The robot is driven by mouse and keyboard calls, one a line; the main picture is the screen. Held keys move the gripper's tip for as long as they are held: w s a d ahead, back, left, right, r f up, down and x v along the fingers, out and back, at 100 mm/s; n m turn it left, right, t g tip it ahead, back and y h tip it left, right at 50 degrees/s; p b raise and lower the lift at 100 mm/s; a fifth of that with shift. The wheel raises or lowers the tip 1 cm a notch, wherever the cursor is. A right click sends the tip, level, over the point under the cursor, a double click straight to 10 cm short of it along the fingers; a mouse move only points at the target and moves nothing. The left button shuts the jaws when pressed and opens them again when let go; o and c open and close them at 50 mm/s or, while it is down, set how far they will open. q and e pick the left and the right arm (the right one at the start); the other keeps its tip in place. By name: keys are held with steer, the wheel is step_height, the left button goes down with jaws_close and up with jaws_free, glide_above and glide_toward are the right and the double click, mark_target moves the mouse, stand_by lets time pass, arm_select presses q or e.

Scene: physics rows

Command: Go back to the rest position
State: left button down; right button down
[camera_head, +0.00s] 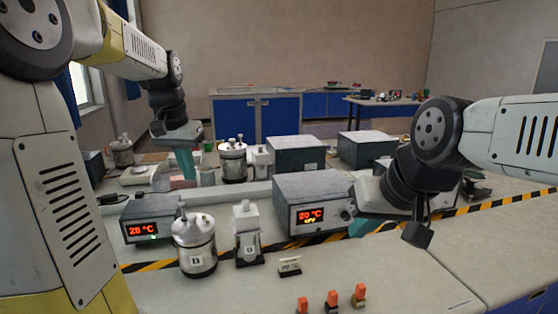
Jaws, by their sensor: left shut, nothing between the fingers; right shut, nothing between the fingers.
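My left gripper (184,165) hangs from the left arm at the left middle of the view, its teal fingers pointing down and shut with nothing between them. It is over the far part of the bench, left of a steel canister (233,163). My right gripper (366,226) is low over the bench at the right, beside a grey heater box reading 20 °C (315,200). Its teal fingers are shut and empty, and partly hidden behind its own wrist.
In front stand a heater reading 28 °C (150,222), a steel canister marked B (195,247) and a bottle marked B (248,235). Orange-topped pieces (332,299) are at the near edge. Grey boxes (366,148) stand further back. The near right bench (490,255) is clear.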

arm_select(q)
steer(key=s+d+f+t, duration=0.1)
steer(key=s+d, duration=0.3)
steer(key=s, duration=0.6)
steer(key=s+d+f+n+t+h, duration=0.1)
steer(key=s+d, duration=0.3)
steer(key=s, duration=0.6)
steer(key=shift+d+f+n+t+h, duration=0.25)
steer(key=shift+d+n+t+h, duration=0.05)
steer(key=shift+t, duration=0.4)
